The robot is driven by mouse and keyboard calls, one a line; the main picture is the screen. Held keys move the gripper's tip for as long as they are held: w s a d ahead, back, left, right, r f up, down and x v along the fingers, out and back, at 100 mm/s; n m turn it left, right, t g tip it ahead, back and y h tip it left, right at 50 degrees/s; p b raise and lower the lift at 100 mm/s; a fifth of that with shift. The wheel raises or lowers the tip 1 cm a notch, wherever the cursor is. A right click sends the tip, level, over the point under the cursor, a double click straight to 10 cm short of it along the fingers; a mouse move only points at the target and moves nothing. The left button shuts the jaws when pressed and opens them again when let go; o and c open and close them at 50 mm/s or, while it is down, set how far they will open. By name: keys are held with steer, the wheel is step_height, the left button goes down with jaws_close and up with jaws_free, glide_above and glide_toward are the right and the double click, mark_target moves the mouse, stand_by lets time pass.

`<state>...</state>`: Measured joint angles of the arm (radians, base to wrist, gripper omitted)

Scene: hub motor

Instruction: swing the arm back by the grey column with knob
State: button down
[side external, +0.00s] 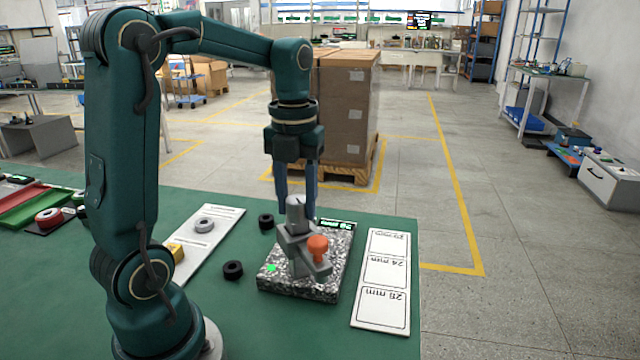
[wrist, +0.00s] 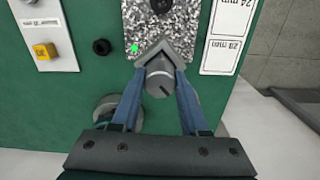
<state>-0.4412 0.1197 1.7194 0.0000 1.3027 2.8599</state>
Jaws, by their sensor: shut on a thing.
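The grey column with knob (side external: 295,211) stands upright on a speckled block (side external: 262,286) in the side view. My gripper (side external: 297,207) points down with its two blue fingers on either side of the column's round top. In the wrist view the fingers (wrist: 162,80) are closed in on this grey round top (wrist: 159,78). A grey arm (side external: 301,249) extends low from the column over the block, and an orange knob (side external: 317,244) stands on or beside it. In the wrist view an angled grey piece (wrist: 150,50) shows just beyond the column.
A white card (side external: 383,272) with marked fields lies right of the block. Black rings (side external: 233,270) lie to the left. A white strip holds a grey ring (side external: 204,225) and a yellow block (side external: 175,252). A green light shows on the block. The table edge is close on the right.

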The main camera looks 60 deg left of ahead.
steer(key=shift+m, duration=0.4)
steer(key=shift+c, duration=2)
jaws_free()
steer(key=shift+r, duration=0.15)
steer(key=shift+r, duration=2.45)
